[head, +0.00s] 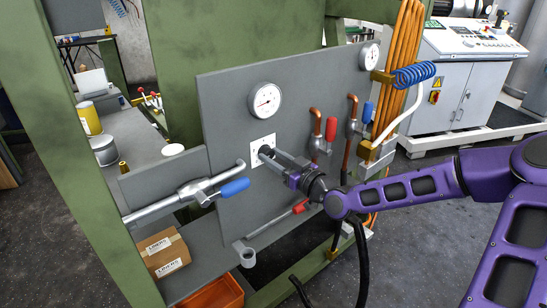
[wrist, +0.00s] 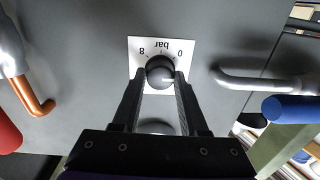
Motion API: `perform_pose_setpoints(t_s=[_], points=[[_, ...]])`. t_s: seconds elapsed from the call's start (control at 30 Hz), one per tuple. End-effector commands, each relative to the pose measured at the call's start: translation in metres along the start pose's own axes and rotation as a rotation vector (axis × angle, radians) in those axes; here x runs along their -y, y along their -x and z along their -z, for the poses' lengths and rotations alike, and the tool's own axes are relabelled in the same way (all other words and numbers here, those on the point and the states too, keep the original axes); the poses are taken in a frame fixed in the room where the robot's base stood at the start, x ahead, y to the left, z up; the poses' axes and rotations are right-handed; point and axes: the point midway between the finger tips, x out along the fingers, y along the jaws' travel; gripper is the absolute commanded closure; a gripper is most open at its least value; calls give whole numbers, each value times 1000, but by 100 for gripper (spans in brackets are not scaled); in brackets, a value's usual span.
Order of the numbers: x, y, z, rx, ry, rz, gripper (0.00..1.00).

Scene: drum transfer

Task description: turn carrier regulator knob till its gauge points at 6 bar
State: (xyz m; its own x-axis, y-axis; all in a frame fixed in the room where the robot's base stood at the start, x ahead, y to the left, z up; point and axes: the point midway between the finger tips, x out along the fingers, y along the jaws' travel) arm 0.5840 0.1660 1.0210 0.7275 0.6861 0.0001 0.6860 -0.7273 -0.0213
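The dark round regulator knob (wrist: 160,70) sits on a white plate (wrist: 137,46) marked 0, 8 and bar, which appears upside down in the wrist view. A light pointer mark on the knob faces right there. My gripper (wrist: 161,76) has one finger on each side of the knob, and the fingertips appear to touch it. In the head view my gripper (head: 270,154) reaches the plate (head: 256,141) from the right and partly hides the knob. A round white gauge (head: 264,100) is above the plate; its dark needle is too small to read exactly.
A second gauge (head: 369,57) is at the panel's upper right. A blue-handled valve (head: 234,187) juts out left of my gripper. Red-handled (head: 331,129) and blue-handled (head: 368,112) valves are to the right. A green post (head: 85,130) stands at left.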

Motion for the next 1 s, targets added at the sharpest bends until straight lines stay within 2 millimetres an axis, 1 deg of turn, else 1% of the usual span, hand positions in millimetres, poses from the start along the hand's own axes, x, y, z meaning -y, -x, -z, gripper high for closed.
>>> perform_pose_setpoints(t_s=[0.03, 0.13, 0.17, 0.37, 0.57, 0.77, 1.0], points=[[0, 0, 0, 0, 0, 0, 79], [0, 0, 0, 0, 0, 0, 97], [0, 0, 0, 0, 0, 0, 100], [0, 0, 0, 0, -5, 0, 100], [0, 0, 0, -2, -55, 0, 100], [0, 0, 0, -6, -177, 1, 100], [0, 0, -1, -14, -395, 1, 100]])
